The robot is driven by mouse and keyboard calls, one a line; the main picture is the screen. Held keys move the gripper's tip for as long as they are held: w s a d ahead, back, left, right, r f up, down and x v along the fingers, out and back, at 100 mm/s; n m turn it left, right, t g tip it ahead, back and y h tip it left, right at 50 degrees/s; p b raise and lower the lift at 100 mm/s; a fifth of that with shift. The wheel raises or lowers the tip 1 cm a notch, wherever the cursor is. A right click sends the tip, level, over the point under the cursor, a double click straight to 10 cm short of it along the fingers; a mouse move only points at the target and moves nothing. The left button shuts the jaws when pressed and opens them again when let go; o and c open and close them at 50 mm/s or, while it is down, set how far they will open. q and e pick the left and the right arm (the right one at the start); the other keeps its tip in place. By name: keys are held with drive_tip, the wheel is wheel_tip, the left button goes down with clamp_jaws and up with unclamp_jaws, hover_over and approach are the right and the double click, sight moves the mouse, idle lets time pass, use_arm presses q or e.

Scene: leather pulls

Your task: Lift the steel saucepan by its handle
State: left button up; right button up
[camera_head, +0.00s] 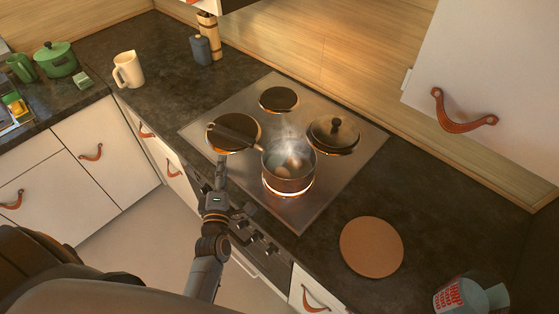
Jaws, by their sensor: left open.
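The steel saucepan (289,184) stands upright on the front burner, which glows orange beneath it. Steam rises from it, and several brown egg-like things show inside. My left gripper (221,160) is open and empty, below the handle in the picture and left of the pan. I see no contact with the handle. The gripper looks small here, so its exact height is hard to tell. My right gripper is not in view.
A dark lidded pan or lid (333,132) sits on the right burner of the hob (312,98). A round brown board (371,248) lies on the counter at right. A cream jug (128,70) and green pot (56,59) stand far left. Leather-pull drawers line the front.

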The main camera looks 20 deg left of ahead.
sight(225, 136)
use_arm(q)
drive_tip(key=b+x, duration=0.2)
drive_tip(key=x, duration=0.6)
drive_tip(key=shift+w+a, duration=0.2)
drive_tip(key=b+x, duration=0.2)
drive_tip(key=x, duration=0.3)
drive_tip(key=shift+w+a+f+b, duration=0.1)
drive_tip(key=shift+a+f+b, duration=0.05)
drive_tip(key=shift+a+b, duration=0.15)
drive_tip(key=shift+d, duration=0.1)
drive_tip(key=shift+c, duration=1.3)
clamp_jaws()
drive_tip(key=shift+r, duration=0.25)
